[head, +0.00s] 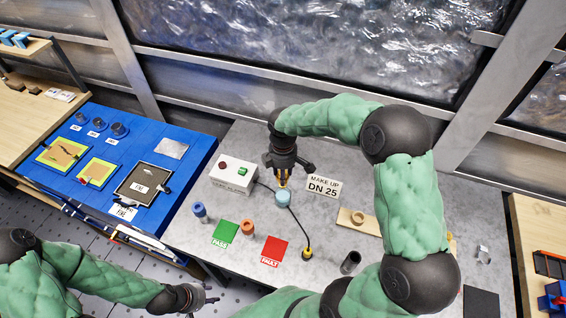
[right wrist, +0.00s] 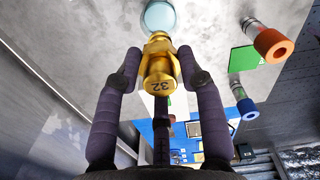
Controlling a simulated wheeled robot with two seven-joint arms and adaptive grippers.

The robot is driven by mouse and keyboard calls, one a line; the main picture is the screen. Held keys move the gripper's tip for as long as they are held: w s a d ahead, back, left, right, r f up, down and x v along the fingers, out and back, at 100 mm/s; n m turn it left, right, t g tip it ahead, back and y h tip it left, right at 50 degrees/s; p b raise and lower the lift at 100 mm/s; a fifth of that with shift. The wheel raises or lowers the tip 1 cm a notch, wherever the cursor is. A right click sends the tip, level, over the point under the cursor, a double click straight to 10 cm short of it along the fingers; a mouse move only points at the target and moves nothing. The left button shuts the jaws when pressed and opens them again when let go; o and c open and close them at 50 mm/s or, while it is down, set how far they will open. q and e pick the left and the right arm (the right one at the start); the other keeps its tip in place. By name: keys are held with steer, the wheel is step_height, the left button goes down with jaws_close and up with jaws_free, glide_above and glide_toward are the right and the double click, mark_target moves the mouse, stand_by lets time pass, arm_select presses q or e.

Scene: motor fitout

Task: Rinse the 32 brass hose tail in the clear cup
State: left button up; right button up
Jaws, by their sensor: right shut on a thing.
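The brass hose tail (right wrist: 158,70), marked 32, is held between the fingers of my right gripper (right wrist: 157,75) with its number facing the wrist camera. In the head view my right gripper (head: 283,180) points down over the grey table, and brass shows at its tips. A pale blue, round, see-through cup (head: 283,197) stands right by the tips; it also shows just beyond the hose tail in the right wrist view (right wrist: 158,16). I cannot tell whether the hose tail touches it. My left gripper (head: 200,297) is low at the left, away from the cup; its finger opening is unclear.
A control box (head: 235,174) with a cable is left of the cup. Blue-topped (head: 200,211) and orange-topped (head: 248,227) cylinders stand near the green PASS card (head: 226,234) and red FAULT card (head: 272,251). A wooden holder (head: 370,226) and a dark tube (head: 350,262) are to the right.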

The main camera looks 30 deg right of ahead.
steer(key=shift+f+b, duration=1.45)
steer(key=shift+f, duration=0.5)
steer(key=shift+f+b, duration=1.85)
steer(key=shift+f, duration=1.1)
steer(key=shift+r, duration=0.2)
steer(key=shift+r+p, duration=2.9)
steer(key=shift+r, duration=0.75)
steer(key=shift+s+f, duration=0.1)
steer(key=shift+f, duration=0.05)
